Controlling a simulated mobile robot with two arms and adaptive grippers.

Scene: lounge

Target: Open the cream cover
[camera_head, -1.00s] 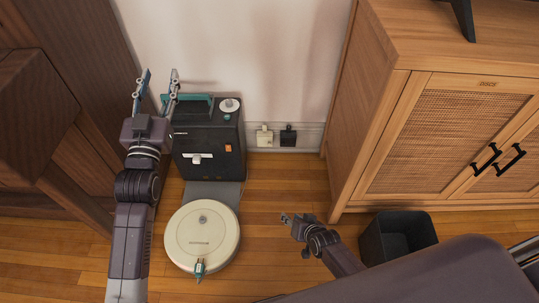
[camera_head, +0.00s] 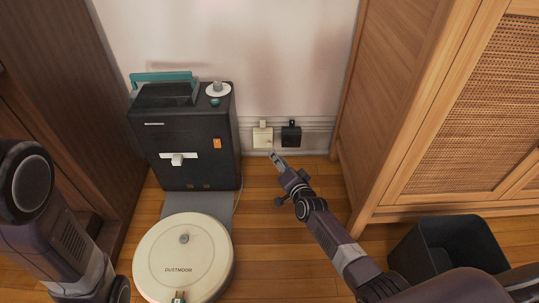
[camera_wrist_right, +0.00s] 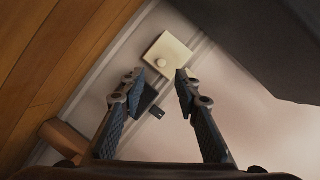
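The cream cover (camera_head: 263,138) is a small square plate low on the white wall, with a small tab above it. In the right wrist view the cream cover (camera_wrist_right: 172,50) lies just beyond my fingertips and shows a round knob; it looks shut, flat to the wall. My right gripper (camera_head: 276,157) is in front of and slightly below it, apart from it. In the wrist view the two fingers of this gripper (camera_wrist_right: 159,80) are spread with nothing between them. Only part of my left arm shows at the left edge; its gripper is out of view.
A similar black cover (camera_head: 291,137) sits right beside the cream one. A black dock (camera_head: 195,150) with a teal handle stands to the left, a cream robot vacuum (camera_head: 190,262) before it. A wooden cabinet (camera_head: 400,110) and dark bin (camera_head: 455,243) are at right.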

